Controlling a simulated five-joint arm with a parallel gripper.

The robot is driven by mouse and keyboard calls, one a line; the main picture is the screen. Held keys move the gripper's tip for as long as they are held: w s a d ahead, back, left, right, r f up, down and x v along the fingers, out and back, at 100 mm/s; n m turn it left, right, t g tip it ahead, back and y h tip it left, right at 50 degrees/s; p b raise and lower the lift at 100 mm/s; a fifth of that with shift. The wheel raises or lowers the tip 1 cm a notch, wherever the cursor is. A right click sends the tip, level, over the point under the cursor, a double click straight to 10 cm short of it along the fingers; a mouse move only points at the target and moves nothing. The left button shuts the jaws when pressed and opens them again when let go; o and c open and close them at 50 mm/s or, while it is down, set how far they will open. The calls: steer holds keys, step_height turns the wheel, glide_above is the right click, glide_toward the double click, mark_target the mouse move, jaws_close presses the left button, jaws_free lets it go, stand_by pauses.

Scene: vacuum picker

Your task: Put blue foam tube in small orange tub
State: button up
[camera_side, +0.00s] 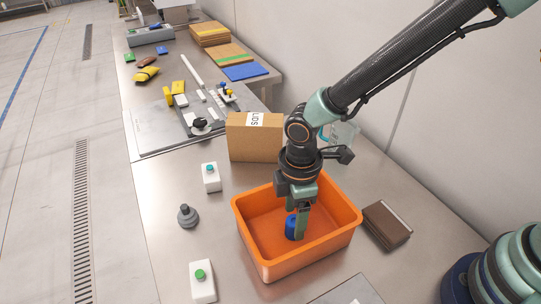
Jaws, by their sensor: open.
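The small orange tub (267,256) stands on the metal table at the centre right. The blue foam tube (290,227) is inside the tub, partly hidden behind a finger of my gripper (300,232). My gripper points straight down into the tub, with its fingers beside the tube. The fingers are open. From this side I cannot tell whether the tube touches a finger or the tub floor.
A cardboard box (254,143) stands behind the tub, and a brown block (386,224) lies to its right.

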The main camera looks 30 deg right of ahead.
step_height(320, 180, up, 9)
steer(key=d+r+m+t, duration=0.2)
steer(key=d+r+m, duration=0.2)
steer(key=d, duration=0.4)
steer(key=s+d+r+m+t, duration=0.1)
steer(key=d+r+m, duration=0.3)
steer(key=d+m, duration=0.2)
steer(key=s+d+r+m+t, duration=0.1)
steer(key=d+r+m+t, duration=0.1)
steer(key=d+m, duration=0.3)
steer(key=d+r, duration=0.1)
steer(key=d, duration=0.3)
steer(key=shift+s+d+r+t, duration=0.25)
steer(key=shift+d+r+t, duration=0.05)
steer(key=shift+r, duration=0.1)
